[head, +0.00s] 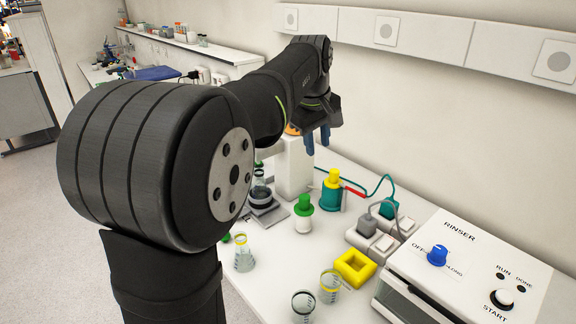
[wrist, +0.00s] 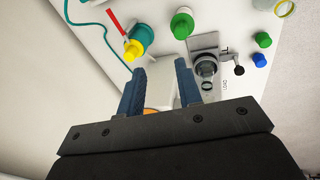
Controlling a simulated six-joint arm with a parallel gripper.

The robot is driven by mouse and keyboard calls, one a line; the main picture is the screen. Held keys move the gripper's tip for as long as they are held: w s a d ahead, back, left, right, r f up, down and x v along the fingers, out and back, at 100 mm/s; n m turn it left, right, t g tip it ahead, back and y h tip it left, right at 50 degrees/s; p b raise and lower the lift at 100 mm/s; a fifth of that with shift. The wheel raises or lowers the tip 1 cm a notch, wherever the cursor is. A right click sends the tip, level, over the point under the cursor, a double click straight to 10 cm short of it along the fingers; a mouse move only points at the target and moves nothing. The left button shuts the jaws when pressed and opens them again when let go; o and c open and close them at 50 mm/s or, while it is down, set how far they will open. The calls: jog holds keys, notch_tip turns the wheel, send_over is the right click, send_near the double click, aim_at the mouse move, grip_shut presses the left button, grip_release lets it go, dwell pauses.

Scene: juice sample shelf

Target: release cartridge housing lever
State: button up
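A tall white housing (head: 293,168) stands on the bench at the back wall, with an orange part (head: 291,129) at its top. In the wrist view the white housing (wrist: 165,97) and the orange part (wrist: 150,111) show between my fingers. My gripper (head: 317,149) has blue fingers, points down and is at the housing's top; its fingers are apart with a gap in the wrist view (wrist: 160,66). A dark knob (wrist: 239,70) sits beside a metal plate (wrist: 205,42) near the housing's foot. I cannot tell which part is the lever; my gripper and arm hide part of the housing's top.
A teal bottle with a yellow cap (head: 331,190) and a green-capped white bottle (head: 303,213) stand near the housing. A glass flask (head: 260,190) is by its foot. A yellow block (head: 354,268) and a rinser box (head: 465,270) are at the right.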

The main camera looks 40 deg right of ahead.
jog(key=n, duration=0.2)
send_over(361, 195)
jog(key=a, duration=0.4)
jog(key=x, duration=0.2)
jog(key=shift+g, duration=0.3)
jog(key=x, duration=1.7)
jog(key=shift+s+a+f, duration=0.15)
jog(key=shift+s+f, duration=0.1)
jog(key=shift+f, duration=0.05)
grip_shut()
